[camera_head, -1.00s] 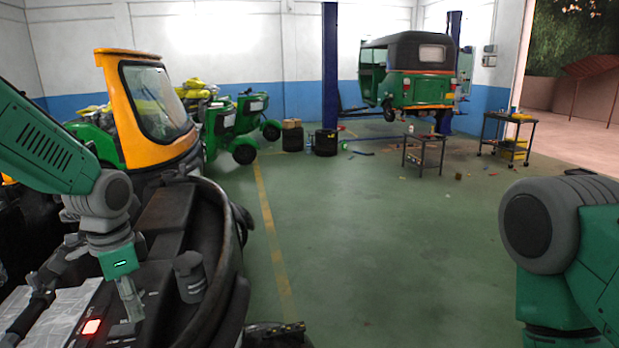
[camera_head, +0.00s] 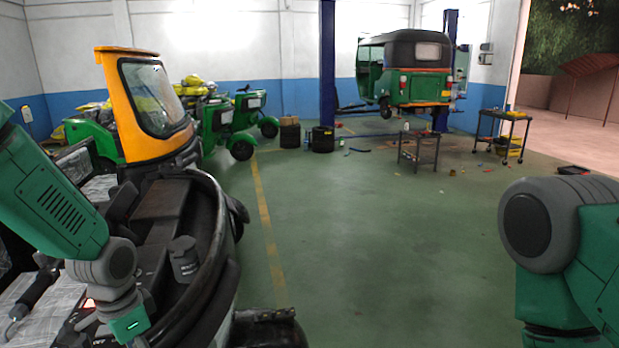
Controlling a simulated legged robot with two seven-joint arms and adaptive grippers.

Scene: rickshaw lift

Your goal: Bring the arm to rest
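My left arm comes in from the left edge and bends down at a grey joint. The green-marked wrist of my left arm is at the lower left, over the dark top of a vehicle part (camera_head: 160,215). The fingers of my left gripper are below the picture or hidden, so I cannot see them. My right arm shows only as a grey round joint and green link at the right edge. My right gripper is out of view.
A yellow-framed windshield cab (camera_head: 112,100) stands at the left. A green rickshaw (camera_head: 408,88) is raised by blue posts (camera_head: 327,70) at the back. Two small carts, one grey (camera_head: 428,146) and one dark (camera_head: 511,116), stand right of centre. The green floor (camera_head: 370,240) is open in the middle.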

